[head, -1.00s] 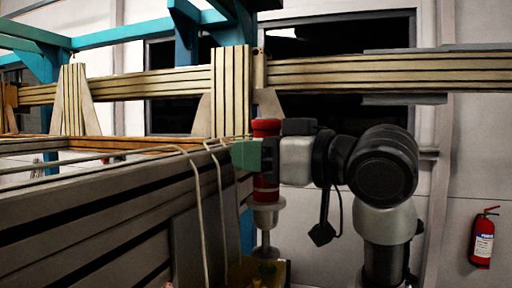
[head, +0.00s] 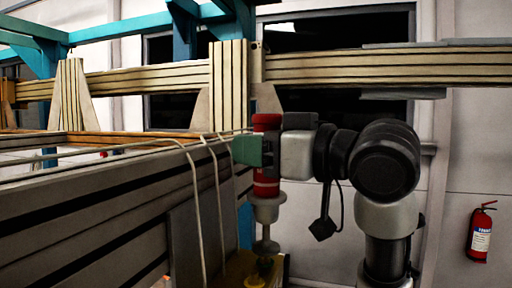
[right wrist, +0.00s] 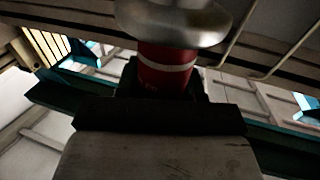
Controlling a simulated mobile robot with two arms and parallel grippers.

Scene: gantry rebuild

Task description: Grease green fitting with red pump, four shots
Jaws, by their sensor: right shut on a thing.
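The red pump (head: 266,185) stands upright in the head view, with a pale collar and a thin grey stem below its red body. My right gripper (head: 262,152) comes in from the right and is shut on the pump's red body. In the right wrist view the red pump (right wrist: 165,78) sits at the jaws, with its pale collar above it in the picture. A small dull yellow-green fitting (head: 265,263) shows just below the stem; I cannot tell whether they touch, and its colour is unclear. My left gripper is out of view.
The fitting sits on a yellowish block (head: 236,268) with a small orange knob (head: 254,282) in front. A slotted grey beam (head: 90,215) with thin pale pipes (head: 195,190) fills the left. A fire extinguisher (head: 481,232) hangs on the right wall.

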